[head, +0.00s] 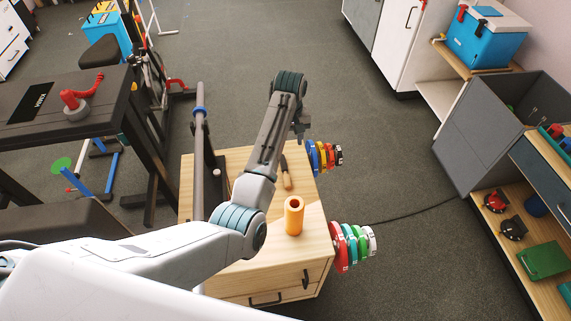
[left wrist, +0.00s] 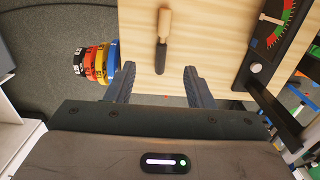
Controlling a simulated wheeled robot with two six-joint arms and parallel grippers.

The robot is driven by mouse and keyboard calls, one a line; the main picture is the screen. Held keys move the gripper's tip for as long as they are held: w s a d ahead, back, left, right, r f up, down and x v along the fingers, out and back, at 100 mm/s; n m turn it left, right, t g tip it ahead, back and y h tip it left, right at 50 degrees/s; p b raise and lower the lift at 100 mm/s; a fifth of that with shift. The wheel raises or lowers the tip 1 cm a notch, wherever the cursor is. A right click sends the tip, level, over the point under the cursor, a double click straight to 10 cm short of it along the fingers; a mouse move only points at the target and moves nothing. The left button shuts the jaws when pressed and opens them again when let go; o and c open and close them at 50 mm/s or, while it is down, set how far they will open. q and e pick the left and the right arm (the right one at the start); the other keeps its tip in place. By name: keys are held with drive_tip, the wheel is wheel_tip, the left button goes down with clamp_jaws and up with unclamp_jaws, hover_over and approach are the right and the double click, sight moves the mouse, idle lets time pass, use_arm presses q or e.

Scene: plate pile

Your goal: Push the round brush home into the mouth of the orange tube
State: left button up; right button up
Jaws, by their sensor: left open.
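The round brush (head: 287,181) lies on the light wooden cabinet top, its wooden handle toward the tube and its dark end pointing away. It also shows in the left wrist view (left wrist: 164,27), dark end toward my gripper. The orange tube (head: 294,217) stands upright on the cabinet top, nearer than the brush, with its open mouth up; it is not visible in the left wrist view. My left gripper (head: 302,130) is past the cabinet's far edge. In the left wrist view, its fingers (left wrist: 158,76) are apart and empty, with the brush beyond them. My right gripper is not in view.
Coloured weight discs stick out from the cabinet's right side, one stack (head: 322,155) far and one (head: 352,245) near. A dark device with a coloured dial (left wrist: 268,32) stands along the cabinet's left side. Cabinet top (head: 312,242) is bare around the tube.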

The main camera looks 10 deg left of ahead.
use_arm(q)
wheel_tip(320, 180, down, 7)
drive_tip(key=b, duration=0.7)
hover_over(287, 177)
drive_tip(key=f, duration=0.6)
drive_tip(key=shift+w+d, duration=0.1)
drive_tip(key=shift+w, duration=0.3)
drive_tip(key=shift+s+a+f+p, duration=0.1)
drive_tip(key=shift+s+f+p, duration=0.1)
drive_tip(key=shift+f, duration=1.15)
drive_tip(key=shift+s+a+f+p, duration=0.1)
drive_tip(key=shift+s+f, duration=0.05)
drive_tip(key=shift+f, duration=1.15)
clamp_jaws()
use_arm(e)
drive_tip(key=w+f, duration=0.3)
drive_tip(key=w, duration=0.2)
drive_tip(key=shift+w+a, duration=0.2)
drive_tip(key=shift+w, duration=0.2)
use_arm(q)
drive_tip(key=shift+r, duration=0.2)
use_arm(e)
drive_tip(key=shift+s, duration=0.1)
